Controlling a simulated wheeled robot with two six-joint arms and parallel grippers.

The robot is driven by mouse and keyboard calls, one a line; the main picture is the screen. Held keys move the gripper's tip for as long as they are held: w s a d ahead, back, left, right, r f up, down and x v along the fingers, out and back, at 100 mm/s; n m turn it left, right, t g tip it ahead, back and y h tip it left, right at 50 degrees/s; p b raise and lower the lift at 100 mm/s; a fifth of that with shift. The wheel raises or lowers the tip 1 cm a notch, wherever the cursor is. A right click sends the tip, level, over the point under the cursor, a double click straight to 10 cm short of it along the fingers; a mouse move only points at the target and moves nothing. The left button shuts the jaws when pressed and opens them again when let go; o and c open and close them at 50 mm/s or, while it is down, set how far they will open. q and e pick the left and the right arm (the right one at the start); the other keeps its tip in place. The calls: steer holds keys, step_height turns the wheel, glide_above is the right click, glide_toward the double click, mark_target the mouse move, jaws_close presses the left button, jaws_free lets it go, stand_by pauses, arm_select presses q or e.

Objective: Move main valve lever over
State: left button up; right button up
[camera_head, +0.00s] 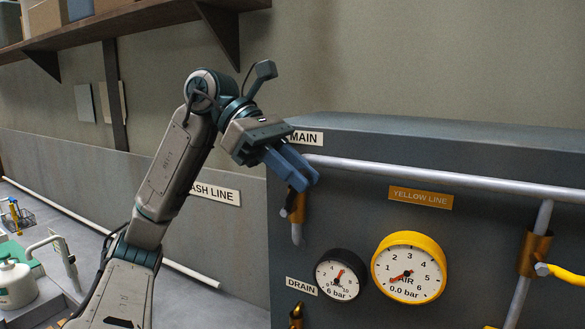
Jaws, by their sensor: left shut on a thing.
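The main valve's brass body (298,207) sits on a grey pipe at the left end of the dark panel, under the white MAIN label (305,138). My left gripper (306,180) has its blue fingers right in front of and above this valve, and they are shut on the main valve lever. The fingers hide most of the lever, so I cannot tell its exact angle. My right gripper is not in view.
A horizontal pipe (430,177) crosses the panel (475,232). Below are a black gauge (340,274) and a yellow AIR gauge (408,267) reading 0.0 bar. A yellow-handled valve (562,274) is at right. A wooden shelf (130,20) hangs upper left.

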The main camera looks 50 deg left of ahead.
arm_select(q)
steer(key=shift+x, duration=1.15)
steer(key=shift+f+x, duration=0.2)
steer(key=shift+x, duration=0.9)
steer(key=shift+a, duration=0.15)
steer(key=shift+f, duration=0.1)
